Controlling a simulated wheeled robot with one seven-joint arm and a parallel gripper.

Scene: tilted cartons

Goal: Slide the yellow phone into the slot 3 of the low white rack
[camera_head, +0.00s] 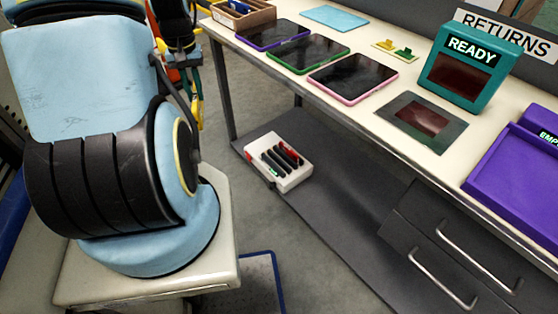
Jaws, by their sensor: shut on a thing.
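The low white rack (296,179) sits on the dark lower shelf under the counter. It has several dark slots side by side, with small red and green marks; slot numbers are too small to read. My gripper (195,98) hangs at the upper left, in front of the counter's left end. It is shut on the yellow phone (199,118), which shows as a narrow upright yellow strip below the fingers. The phone is left of the rack, apart from it, and higher in the picture. My arm hides part of the gripper.
Purple (273,33), green (309,53) and pink (353,77) framed tablets lie on the counter (395,85). A teal READY box (468,70) and a purple tray (505,180) stand at right. Drawers (450,245) flank the shelf (325,215) on the right. The shelf is otherwise clear.

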